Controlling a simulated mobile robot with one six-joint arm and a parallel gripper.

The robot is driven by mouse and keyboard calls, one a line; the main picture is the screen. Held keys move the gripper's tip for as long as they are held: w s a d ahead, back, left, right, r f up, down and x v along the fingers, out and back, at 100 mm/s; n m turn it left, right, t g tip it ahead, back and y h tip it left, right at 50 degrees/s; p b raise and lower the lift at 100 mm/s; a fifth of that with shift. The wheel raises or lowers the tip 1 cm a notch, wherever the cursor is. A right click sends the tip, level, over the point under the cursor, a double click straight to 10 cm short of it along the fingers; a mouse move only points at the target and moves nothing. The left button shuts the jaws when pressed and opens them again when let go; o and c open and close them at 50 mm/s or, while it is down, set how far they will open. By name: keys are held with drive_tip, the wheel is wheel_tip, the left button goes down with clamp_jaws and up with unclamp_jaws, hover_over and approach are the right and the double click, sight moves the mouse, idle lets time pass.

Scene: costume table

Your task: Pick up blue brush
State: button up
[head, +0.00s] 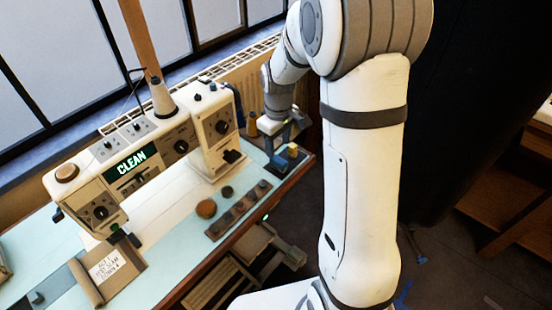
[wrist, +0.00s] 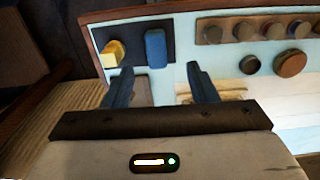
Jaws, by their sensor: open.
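The blue brush (wrist: 155,48) is a small blue block lying on a dark pad (wrist: 133,27) near the table edge. It also shows in the head view as a small blue shape (head: 277,163) below my gripper. A yellow block (wrist: 115,54) lies beside it, on the left in the wrist view. My gripper (wrist: 158,72) is open and empty, its two blue fingers apart. The brush appears in the gap between the fingertips, seen beyond them. In the head view my gripper (head: 281,141) is over the right end of the table. I cannot tell the exact height of the fingertips above the brush.
A row of round dark pieces (wrist: 250,27) lies beside the pad on a strip. Two loose round brown pieces (wrist: 290,64) lie nearby. A large sewing-type machine (head: 135,165) with a "CLEAN" display stands on the light blue table (head: 165,262). Windows are behind.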

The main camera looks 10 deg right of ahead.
sight(279, 160)
drive_tip(key=shift+w+f, duration=0.2)
drive_tip(key=shift+f, duration=0.3)
drive_tip(key=f, duration=0.7)
drive_tip(key=shift+d+f, duration=0.2)
drive_tip(key=shift+f, duration=0.05)
drive_tip(key=shift+c, duration=0.4)
drive_tip(key=c, duration=1)
wheel_tip(279, 160, up, 10)
drive_tip(key=shift+r, duration=0.1)
